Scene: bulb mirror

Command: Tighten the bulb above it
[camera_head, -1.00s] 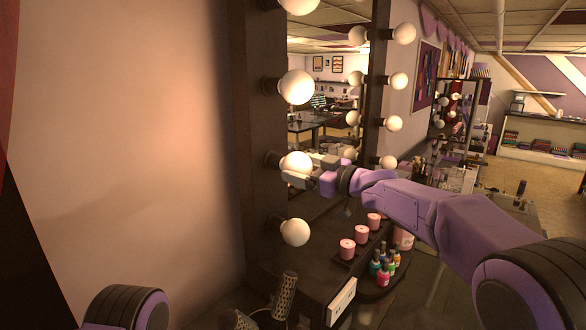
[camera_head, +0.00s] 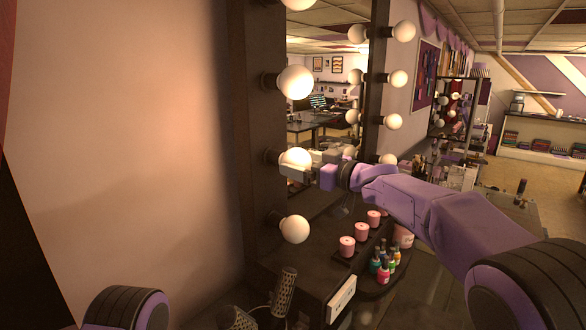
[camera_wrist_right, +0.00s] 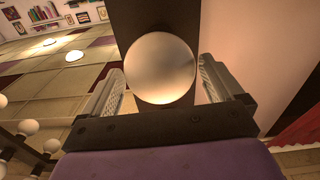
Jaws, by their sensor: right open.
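A column of round white bulbs runs up the dark left frame of the mirror (camera_head: 312,207). My right gripper (camera_head: 303,172) is at the bulb (camera_head: 296,158) just above the lowest one (camera_head: 294,229). In the right wrist view this bulb (camera_wrist_right: 160,68) sits between the two fingers of the open right gripper (camera_wrist_right: 165,88), one finger on each side. I see a gap beside the right finger; whether either finger touches the glass is unclear. Another bulb (camera_head: 295,82) is higher up. My left gripper is out of view.
Pink candles (camera_head: 361,231) and several nail polish bottles (camera_head: 383,268) stand on the counter below my right arm. A perforated metal cylinder (camera_head: 285,291) stands at the counter's near end. The beige wall (camera_head: 120,150) on the left is bare.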

